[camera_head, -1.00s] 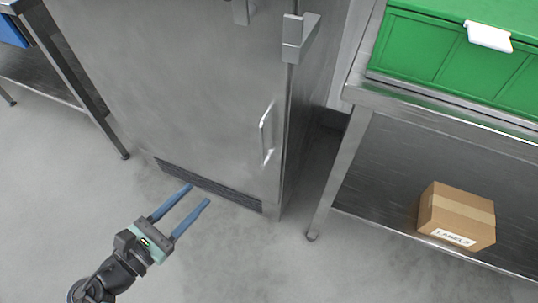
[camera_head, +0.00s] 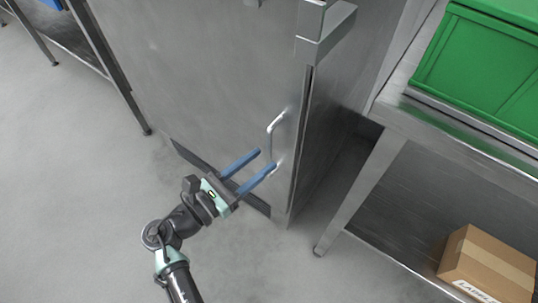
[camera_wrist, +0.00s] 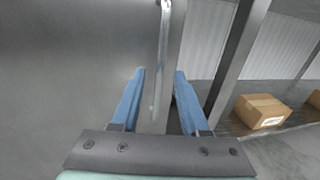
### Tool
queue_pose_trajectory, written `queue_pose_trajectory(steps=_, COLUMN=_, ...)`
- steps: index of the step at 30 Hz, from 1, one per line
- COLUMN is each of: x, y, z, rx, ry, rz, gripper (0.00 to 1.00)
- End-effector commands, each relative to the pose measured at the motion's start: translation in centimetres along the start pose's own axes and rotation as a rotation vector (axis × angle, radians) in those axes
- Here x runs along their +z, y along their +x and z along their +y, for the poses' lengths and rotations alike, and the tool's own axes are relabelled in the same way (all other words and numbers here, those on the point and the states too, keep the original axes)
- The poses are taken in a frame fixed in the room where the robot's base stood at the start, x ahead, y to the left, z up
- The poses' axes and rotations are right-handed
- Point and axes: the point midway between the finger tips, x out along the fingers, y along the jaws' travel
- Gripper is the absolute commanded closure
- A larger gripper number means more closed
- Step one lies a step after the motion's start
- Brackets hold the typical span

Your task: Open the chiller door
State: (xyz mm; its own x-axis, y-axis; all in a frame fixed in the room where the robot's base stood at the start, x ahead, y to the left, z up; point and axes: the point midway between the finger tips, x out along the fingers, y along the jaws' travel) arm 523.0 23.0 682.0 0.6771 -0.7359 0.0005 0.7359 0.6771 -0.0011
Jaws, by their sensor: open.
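The chiller door (camera_head: 205,75) is a grey steel panel standing in front of me, and it looks shut. Its handle (camera_head: 277,124) is a slim silver bar near the door's right edge. My gripper (camera_head: 266,159) is open, with two long blue fingers pointing up and right at the lower part of the handle. In the wrist view the handle (camera_wrist: 163,50) runs down between the two fingers of my gripper (camera_wrist: 160,73), with a gap to each side. I cannot tell how deep the handle sits between the fingertips.
A steel table (camera_head: 385,165) stands to the right, with a green crate (camera_head: 480,65) on top and a cardboard box (camera_head: 490,262) on its lower shelf. Another steel table (camera_head: 105,60) is at the left. The floor (camera_head: 75,200) at the left is clear.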

Motion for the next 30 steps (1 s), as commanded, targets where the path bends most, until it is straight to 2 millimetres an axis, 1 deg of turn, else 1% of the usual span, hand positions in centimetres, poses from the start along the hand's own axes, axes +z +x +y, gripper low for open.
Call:
queue_pose_trajectory(steps=1, x=-0.1, y=0.9, z=0.0, rx=-0.002, ry=0.002, rz=-0.001, gripper=0.55)
queue_pose_trajectory(steps=3, x=-0.1, y=1.8, z=0.0, rx=-0.002, ry=0.002, rz=-0.001, gripper=0.55)
queue_pose_trajectory(steps=6, x=-0.1, y=2.8, z=0.0, rx=0.0, ry=0.001, rz=0.0, gripper=0.55)
queue_pose_trajectory(steps=10, x=0.0, y=3.3, z=0.0, rx=0.0, ry=0.0, rz=0.0, gripper=0.55)
queue_pose_trajectory(steps=17, x=0.0, y=3.4, z=0.0, rx=0.001, ry=0.001, rz=0.0, gripper=0.55)
queue_pose_trajectory(steps=18, x=0.0, y=3.4, z=0.0, rx=0.001, ry=0.001, rz=0.0, gripper=0.57)
queue_pose_trajectory(steps=20, x=0.0, y=3.4, z=0.0, rx=0.001, ry=0.001, rz=0.0, gripper=0.68)
queue_pose_trajectory(steps=21, x=0.0, y=3.4, z=0.0, rx=0.001, ry=0.001, rz=0.0, gripper=0.75)
queue_pose_trajectory(steps=25, x=0.0, y=3.4, z=0.0, rx=0.001, ry=0.001, rz=0.0, gripper=0.99)
queue_pose_trajectory(steps=26, x=0.0, y=3.4, z=0.0, rx=0.001, ry=0.001, rz=0.0, gripper=1.0)
queue_pose_trajectory(steps=30, x=0.0, y=3.4, z=0.0, rx=0.001, ry=0.001, rz=0.0, gripper=1.0)
